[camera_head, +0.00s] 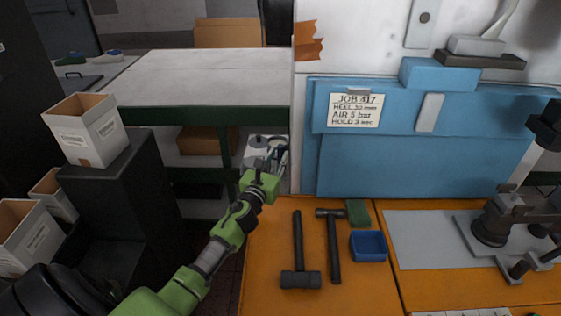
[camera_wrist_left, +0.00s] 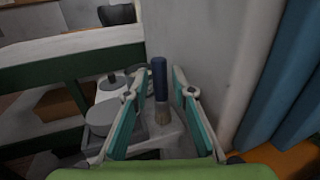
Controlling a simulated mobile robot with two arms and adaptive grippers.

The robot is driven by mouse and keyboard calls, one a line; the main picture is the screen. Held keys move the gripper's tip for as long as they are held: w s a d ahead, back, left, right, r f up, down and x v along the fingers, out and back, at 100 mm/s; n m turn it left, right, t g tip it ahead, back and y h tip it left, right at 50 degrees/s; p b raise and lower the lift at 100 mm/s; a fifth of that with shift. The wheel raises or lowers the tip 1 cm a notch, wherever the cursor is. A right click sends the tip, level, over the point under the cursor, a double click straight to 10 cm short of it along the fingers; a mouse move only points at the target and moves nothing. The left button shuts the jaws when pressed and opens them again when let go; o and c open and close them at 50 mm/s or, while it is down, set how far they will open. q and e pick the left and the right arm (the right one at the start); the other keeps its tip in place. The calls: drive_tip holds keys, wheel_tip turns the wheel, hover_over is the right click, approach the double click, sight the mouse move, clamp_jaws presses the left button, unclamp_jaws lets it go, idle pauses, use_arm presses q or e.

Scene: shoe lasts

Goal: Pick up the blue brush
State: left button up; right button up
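The blue brush (camera_wrist_left: 159,82) shows in the left wrist view, with its dark blue handle up and its pale bristle end down, close to a light grey surface. It appears between the two fingers of my left gripper (camera_wrist_left: 155,76), with a visible gap on each side. My left gripper (camera_head: 273,148) is open and reaches past the orange bench's left edge in the head view. There its fingers overlap pale items, and I cannot make out the brush clearly. My right gripper is not in view.
A blue panel with a job sign (camera_head: 355,110) stands right of the gripper. The orange bench (camera_head: 265,235) holds two hammers (camera_head: 299,255) (camera_head: 334,245), a green block (camera_head: 358,212), and a blue tray (camera_head: 368,258). A green-framed table (camera_head: 200,75) stands behind; cardboard boxes (camera_head: 90,130) are left.

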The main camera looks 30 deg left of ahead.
use_arm(q)
drive_tip(key=shift+x, duration=0.9)
drive_tip(key=shift+s, duration=0.1)
drive_tip(key=shift+c, duration=0.3)
clamp_jaws()
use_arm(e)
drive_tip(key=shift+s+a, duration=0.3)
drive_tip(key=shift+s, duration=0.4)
